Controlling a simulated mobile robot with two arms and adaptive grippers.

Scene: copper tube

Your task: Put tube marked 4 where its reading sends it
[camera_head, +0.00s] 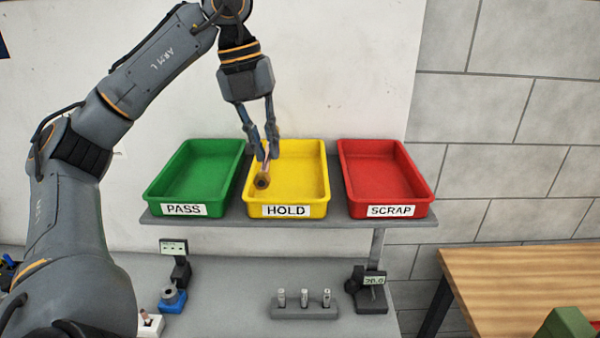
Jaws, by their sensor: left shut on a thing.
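A copper tube (262,181) shows as a small ring-ended piece between the fingertips of my left gripper (267,152). The gripper is shut on it, pointing down over the left part of the yellow HOLD tray (310,180). I cannot tell whether the tube touches the tray floor, and no number can be read on it. The green PASS tray (200,170) is to the left and the red SCRAP tray (385,175) to the right. A small display (374,280) at the bench's right seems to read 20.0. Another display (173,247) at the left shows only dashes. My right gripper is not in view.
The trays stand on a grey shelf (340,224) above the bench (230,270). A grey rack (303,312) holds three small metal pieces. A blue fixture (172,298) and a white holder (151,325) stand at left. A wooden table (520,275) is at right.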

